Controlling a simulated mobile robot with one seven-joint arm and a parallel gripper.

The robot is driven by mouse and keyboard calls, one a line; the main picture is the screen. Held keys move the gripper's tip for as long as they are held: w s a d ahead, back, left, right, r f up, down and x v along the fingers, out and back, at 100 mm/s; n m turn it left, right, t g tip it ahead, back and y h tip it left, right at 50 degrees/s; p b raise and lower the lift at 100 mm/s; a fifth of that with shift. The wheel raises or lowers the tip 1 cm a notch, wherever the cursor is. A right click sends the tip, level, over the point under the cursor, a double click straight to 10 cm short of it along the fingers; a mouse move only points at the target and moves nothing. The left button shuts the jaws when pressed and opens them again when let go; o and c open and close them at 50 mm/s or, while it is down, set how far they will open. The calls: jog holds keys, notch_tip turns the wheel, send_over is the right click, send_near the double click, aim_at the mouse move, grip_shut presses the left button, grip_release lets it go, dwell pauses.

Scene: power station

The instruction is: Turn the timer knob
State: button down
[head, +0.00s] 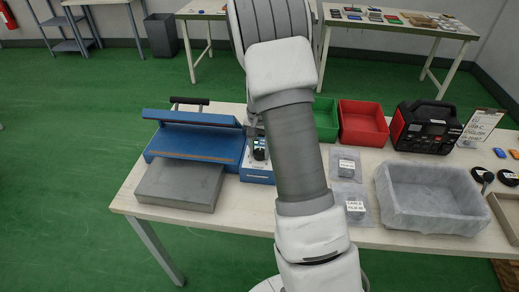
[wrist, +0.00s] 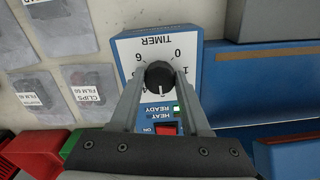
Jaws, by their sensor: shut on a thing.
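The timer knob (wrist: 159,78) is round and black, on a white dial plate (wrist: 138,58) marked TIMER with numbers around it. The plate is on the blue sealer's control box (wrist: 122,42), and the picture is upside down in the wrist view. My gripper (wrist: 160,84) is shut on the knob, one finger on each side. A red switch (wrist: 166,128) and a small green light labelled READY sit between the fingers. In the head view the blue sealer (head: 200,140) stands on the table left of my arm; my gripper is largely hidden there behind my arm.
A grey slab (head: 180,185) lies before the sealer. Right of my arm are a green bin (head: 325,120), a red bin (head: 362,122), labelled bags (head: 346,164), a black and red device (head: 425,127) and a lined grey tray (head: 428,215). Free table is narrow around the bags.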

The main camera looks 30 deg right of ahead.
jog(key=shift+c, duration=1.9)
grip_release()
notch_tip(320, 180, up, 18)
jog(key=p, duration=0.2)
jog(key=shift+f, duration=0.25)
